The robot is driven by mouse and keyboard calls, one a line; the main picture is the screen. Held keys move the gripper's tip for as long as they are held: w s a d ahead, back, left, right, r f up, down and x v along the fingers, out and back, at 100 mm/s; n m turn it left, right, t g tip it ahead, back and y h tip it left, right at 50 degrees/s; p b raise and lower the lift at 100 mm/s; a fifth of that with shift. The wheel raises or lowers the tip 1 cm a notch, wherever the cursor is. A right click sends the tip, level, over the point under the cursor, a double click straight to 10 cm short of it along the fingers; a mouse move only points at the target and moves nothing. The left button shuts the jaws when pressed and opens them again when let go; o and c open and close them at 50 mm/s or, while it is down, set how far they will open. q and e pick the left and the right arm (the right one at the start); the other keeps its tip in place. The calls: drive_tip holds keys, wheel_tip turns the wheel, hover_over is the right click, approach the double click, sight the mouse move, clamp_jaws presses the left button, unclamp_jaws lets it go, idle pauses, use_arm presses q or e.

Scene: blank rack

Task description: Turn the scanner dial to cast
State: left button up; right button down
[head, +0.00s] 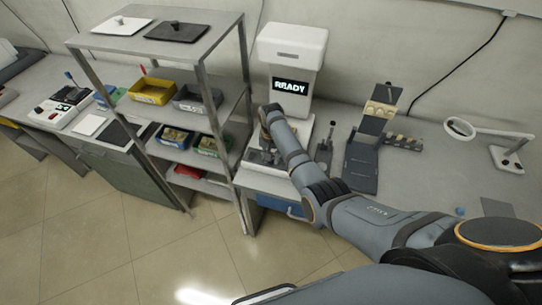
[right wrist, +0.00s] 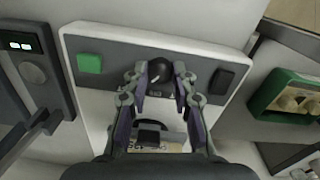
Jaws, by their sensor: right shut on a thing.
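The scanner (head: 292,50) is a white machine with a dark screen reading READY. In the right wrist view its grey front panel (right wrist: 120,66) carries a dark round dial (right wrist: 160,70) between a green button (right wrist: 90,63) and a black button (right wrist: 222,81). My right gripper (right wrist: 161,82) has one finger on each side of the dial and is shut on it. A pale mark shows on the dial; its exact setting and the small labels below are too blurred and covered to read. In the head view my right arm hides the dial. My left gripper is not in view.
A metal shelf rack (head: 200,65) with bins stands left of the scanner. In the right wrist view a green bin (right wrist: 290,100) is at the right. A dark stand (head: 362,160) and a ring lamp (head: 460,128) stand on the bench to the right.

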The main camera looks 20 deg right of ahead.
drive_tip(key=n+p, duration=0.2)
drive_tip(key=n, duration=0.1)
drive_tip(key=shift+r+n, duration=0.15)
drive_tip(key=shift+n, duration=0.15)
drive_tip(key=n+p, duration=0.1)
drive_tip(key=n, duration=0.2)
drive_tip(key=shift+n, duration=0.3)
drive_tip(key=n+p, duration=0.1)
drive_tip(key=n, duration=0.3)
drive_tip(key=n+p, duration=0.1)
drive_tip(key=n, duration=0.3)
drive_tip(key=shift+n, duration=0.6)
drive_tip(key=c, duration=1.1)
unclamp_jaws()
